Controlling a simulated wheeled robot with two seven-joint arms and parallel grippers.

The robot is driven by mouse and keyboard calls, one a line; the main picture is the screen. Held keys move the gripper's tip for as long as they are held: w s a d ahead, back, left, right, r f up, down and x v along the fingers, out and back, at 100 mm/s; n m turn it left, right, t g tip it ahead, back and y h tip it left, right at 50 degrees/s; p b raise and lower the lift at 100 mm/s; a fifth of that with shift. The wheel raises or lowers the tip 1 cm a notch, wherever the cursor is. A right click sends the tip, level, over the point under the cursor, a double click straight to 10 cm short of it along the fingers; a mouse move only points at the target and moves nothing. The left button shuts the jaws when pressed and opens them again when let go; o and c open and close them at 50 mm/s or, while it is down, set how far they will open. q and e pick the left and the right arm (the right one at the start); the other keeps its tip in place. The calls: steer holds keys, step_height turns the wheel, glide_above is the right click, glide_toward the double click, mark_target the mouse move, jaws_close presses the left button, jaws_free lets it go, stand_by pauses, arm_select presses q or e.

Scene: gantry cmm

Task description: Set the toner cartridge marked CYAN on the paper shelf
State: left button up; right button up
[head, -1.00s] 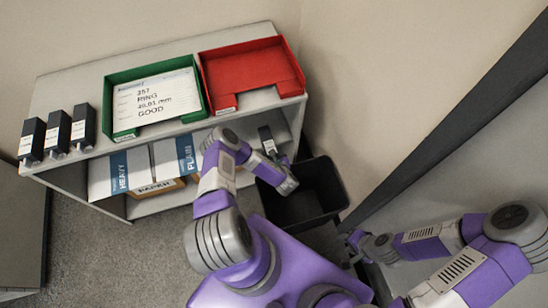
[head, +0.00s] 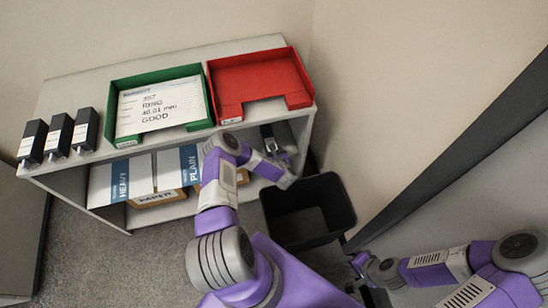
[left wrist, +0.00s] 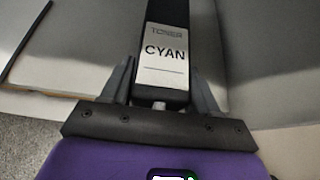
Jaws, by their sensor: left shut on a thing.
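The CYAN toner cartridge (left wrist: 163,60) is a dark block with a pale label, filling the top middle of the left wrist view. My left gripper (left wrist: 160,98) is shut on its near end, one finger on each side. In the head view the cartridge (head: 266,131) and the left gripper (head: 274,150) are at the right part of the open lower bay, the paper shelf (head: 172,208). I cannot tell whether the cartridge touches the shelf. My right gripper (head: 357,264) is at the lower right, away from the unit; its fingers are too small to read.
Paper packs marked HEAVY (head: 120,180) and PLAIN (head: 190,165) lie left in the bay. On top stand several dark cartridges (head: 58,135), a green tray (head: 160,132) and a red tray (head: 262,80).

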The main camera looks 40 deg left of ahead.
mark_target(268, 137)
arm_select(q)
steer(key=shift+w+a+f+b, duration=0.15)
steer(key=shift+w+a+b, duration=0.75)
steer(key=shift+a, duration=0.25)
steer(key=shift+w+a+f+b, duration=0.2)
steer(key=shift+w+a+b, duration=0.6)
steer(key=shift+w+a, duration=0.3)
steer(key=shift+w+a+f+b, duration=0.15)
steer(key=shift+w+a+b, duration=0.7)
steer(key=shift+a, duration=0.4)
steer(key=shift+f, duration=1.25)
steer(key=o, duration=1.5)
steer(key=shift+s+d, duration=0.1)
